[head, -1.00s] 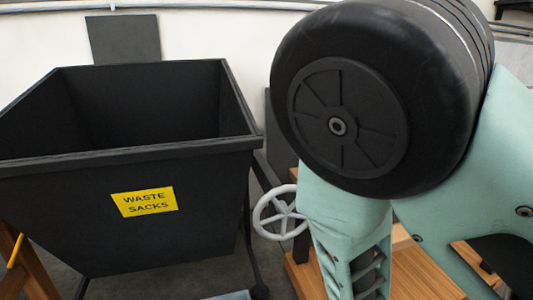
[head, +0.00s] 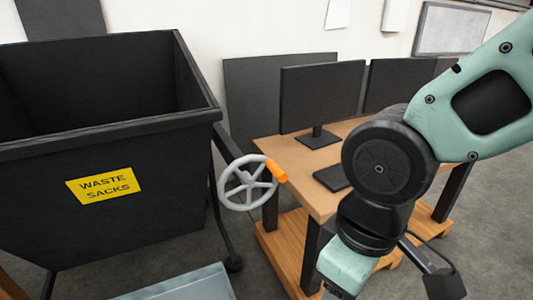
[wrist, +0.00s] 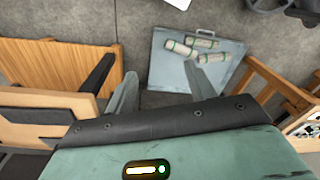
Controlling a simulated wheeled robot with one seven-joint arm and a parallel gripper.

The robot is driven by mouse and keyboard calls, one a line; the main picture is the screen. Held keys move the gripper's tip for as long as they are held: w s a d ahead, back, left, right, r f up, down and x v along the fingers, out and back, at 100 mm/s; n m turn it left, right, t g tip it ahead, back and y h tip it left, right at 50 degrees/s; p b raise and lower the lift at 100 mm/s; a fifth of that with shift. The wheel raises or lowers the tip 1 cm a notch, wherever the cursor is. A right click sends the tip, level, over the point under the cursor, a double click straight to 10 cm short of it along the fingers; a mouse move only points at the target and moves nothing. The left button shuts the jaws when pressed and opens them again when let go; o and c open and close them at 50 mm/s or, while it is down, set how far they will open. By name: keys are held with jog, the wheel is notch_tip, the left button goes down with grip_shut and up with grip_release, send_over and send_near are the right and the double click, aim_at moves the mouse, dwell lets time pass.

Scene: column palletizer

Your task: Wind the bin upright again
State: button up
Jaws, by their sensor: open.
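The black bin (head: 160,215) with a yellow "WASTE SACKS" label (head: 104,186) fills the left of the head view. Its open top shows; I cannot tell its exact tilt. A grey handwheel (head: 247,182) with an orange knob (head: 276,171) sits at the bin's right side, clear of my arm. In the wrist view my gripper (wrist: 160,88) is open and empty, with its two fingers wide apart over the floor. In the head view my arm is to the right of the handwheel, and the fingers are out of frame.
A wooden desk (head: 300,180) with monitors (head: 322,92) stands behind my arm. A blue-grey tray (head: 185,285) lies on the floor before the bin; several pale green-banded rolls (wrist: 200,43) lie on it in the wrist view. A wooden frame (wrist: 262,85) is at right there.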

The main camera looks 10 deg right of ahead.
jog(key=w+a+f+m+t+y, duration=0.3)
jog(key=w+a+f+m, duration=0.1)
jog(key=w+f+m, duration=0.6)
jog(key=m+t+y+b, duration=0.1)
jog(key=m+t+b, duration=0.95)
jog(key=m, duration=1.95)
send_near(278, 172)
jog(key=shift+w+a+f+t+p, duration=0.45)
jog(key=shift+w+f+t+p, duration=0.3)
jog(key=shift+w, duration=1.05)
jog(key=shift+w+a+f+t+p, duration=0.5)
jog(key=shift+w+f+p, duration=0.35)
jog(key=shift+w, duration=0.9)
jog(key=shift+w+a+f+t+p, duration=0.45)
jog(key=shift+w+f+t+p, duration=0.35)
jog(key=shift+w, duration=1)
jog(key=shift+r, duration=0.15)
jog(key=c, duration=1.2)
